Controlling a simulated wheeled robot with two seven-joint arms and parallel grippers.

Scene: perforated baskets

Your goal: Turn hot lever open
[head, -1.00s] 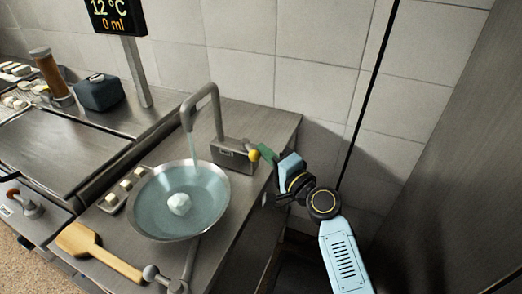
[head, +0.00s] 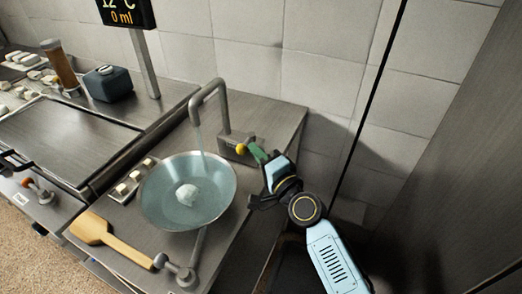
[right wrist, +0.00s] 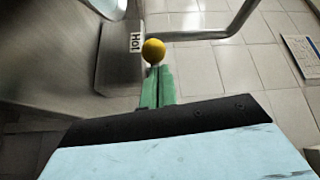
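The hot lever shows as a yellow ball knob (head: 241,149) on the right side of the grey tap base (head: 232,139). In the right wrist view the knob (right wrist: 153,51) is just beyond my fingertips, beside a "Hot" label (right wrist: 135,42). My right gripper (head: 258,153) has green fingers that lie close together, pointing at the knob. They touch or nearly touch it; I cannot tell which. The knob does not appear to be between them. A pale stream runs from the spout (head: 194,112) into the pan. My left gripper is out of view.
A metal pan (head: 160,222) with bluish water and a whitish lump stands under the spout. A wooden spatula (head: 92,228) lies at front left. A display (head: 126,12) reading 12 °C and 0 ml stands behind. A wall (head: 320,80) is behind the tap.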

